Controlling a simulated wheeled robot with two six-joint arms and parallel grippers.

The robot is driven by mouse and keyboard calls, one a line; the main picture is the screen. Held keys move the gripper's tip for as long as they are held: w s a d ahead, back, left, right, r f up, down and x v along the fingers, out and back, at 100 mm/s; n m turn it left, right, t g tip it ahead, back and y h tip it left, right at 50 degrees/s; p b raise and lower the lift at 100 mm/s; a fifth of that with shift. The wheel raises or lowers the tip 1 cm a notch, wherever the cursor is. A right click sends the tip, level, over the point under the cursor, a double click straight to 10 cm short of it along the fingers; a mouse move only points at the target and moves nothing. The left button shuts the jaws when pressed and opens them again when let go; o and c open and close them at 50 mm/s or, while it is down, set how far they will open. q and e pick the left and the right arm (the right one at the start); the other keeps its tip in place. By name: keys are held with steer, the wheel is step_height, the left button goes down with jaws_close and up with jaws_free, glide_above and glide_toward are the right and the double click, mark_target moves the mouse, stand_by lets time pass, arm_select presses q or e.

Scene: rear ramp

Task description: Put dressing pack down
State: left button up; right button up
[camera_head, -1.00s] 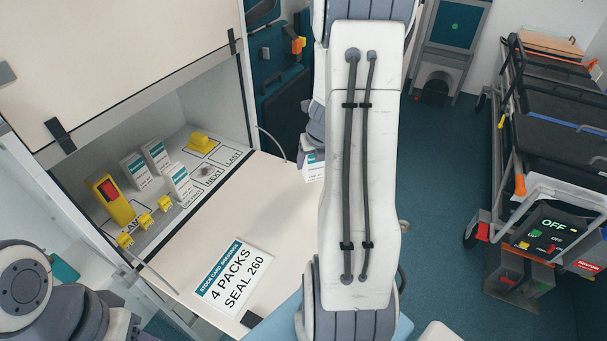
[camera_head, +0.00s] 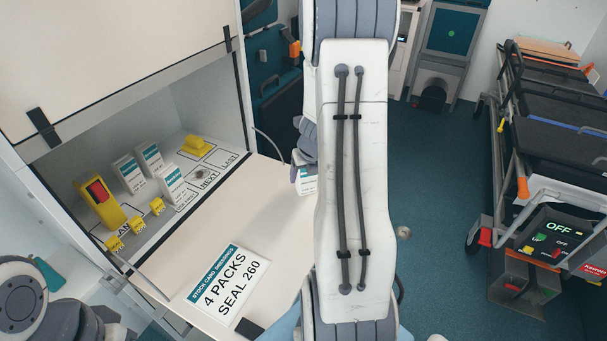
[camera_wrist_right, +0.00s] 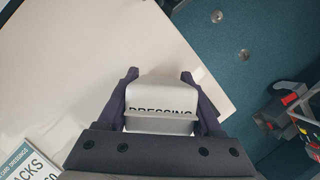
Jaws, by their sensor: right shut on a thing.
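My right gripper (camera_wrist_right: 160,76) is shut on a white dressing pack (camera_wrist_right: 160,98), with one finger on each side, in the right wrist view. In the head view the held pack (camera_head: 306,184) shows only in part beside my right arm, which hides most of that gripper (camera_head: 301,160). It is at the right edge of the cream flap (camera_head: 245,215); I cannot tell its height above it. Several white packs, such as the front one (camera_head: 173,185), stand upright in the open cupboard at left. My left gripper is out of view.
A yellow device (camera_head: 98,205) with a red face, small yellow tags (camera_head: 136,227) and a yellow piece (camera_head: 197,146) sit in the cupboard. A stock card (camera_head: 228,285) lies on the flap. A stretcher (camera_head: 560,150) stands at right. The flap's middle is clear.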

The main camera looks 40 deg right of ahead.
steer(key=o, duration=1.4)
